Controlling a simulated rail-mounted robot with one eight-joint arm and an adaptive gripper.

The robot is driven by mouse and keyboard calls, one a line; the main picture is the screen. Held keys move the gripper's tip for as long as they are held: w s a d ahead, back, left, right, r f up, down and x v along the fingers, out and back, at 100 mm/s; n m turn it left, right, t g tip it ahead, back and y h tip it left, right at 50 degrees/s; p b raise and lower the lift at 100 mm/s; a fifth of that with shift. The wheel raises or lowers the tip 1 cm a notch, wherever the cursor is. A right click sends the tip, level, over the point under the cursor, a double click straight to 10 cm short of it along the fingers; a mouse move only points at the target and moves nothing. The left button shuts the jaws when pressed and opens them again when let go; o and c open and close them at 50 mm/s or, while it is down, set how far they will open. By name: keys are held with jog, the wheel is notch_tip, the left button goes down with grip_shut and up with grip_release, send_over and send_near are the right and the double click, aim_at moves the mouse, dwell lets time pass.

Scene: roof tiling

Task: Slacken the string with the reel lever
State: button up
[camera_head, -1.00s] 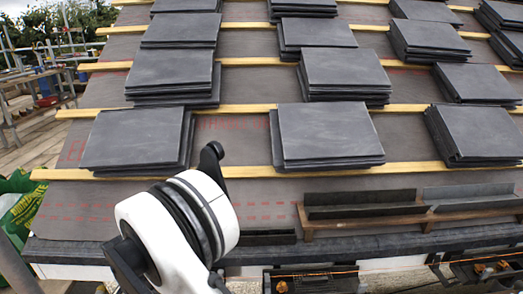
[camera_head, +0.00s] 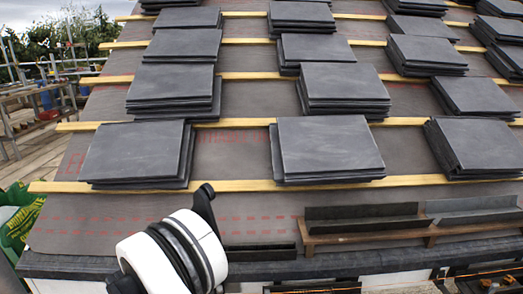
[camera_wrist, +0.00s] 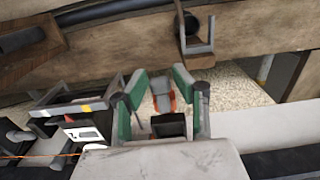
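In the wrist view my gripper (camera_wrist: 162,82) is open, with its two green-padded fingers spread apart. A small grey piece with orange-red edges (camera_wrist: 162,96) shows between the fingers; I cannot tell for sure whether it is the reel lever or whether the fingers touch it. A thin orange string (camera_wrist: 38,156) runs at the lower left of the wrist view, beside a dark bracket with a white label. In the head view a short stretch of orange string (camera_head: 482,273) shows at the lower right. My gripper is out of the head view.
Stacks of dark slates (camera_head: 330,148) lie on the roof's wooden battens (camera_head: 240,186). A wooden holder with dark strips (camera_head: 365,225) sits near the eave. Dark brackets (camera_head: 312,289) show at the bottom edge. A wooden beam (camera_wrist: 115,60) crosses the wrist view's top.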

jog(key=c, duration=0.7)
jog(key=shift+o, duration=0.2)
jog(key=shift+r, duration=0.1)
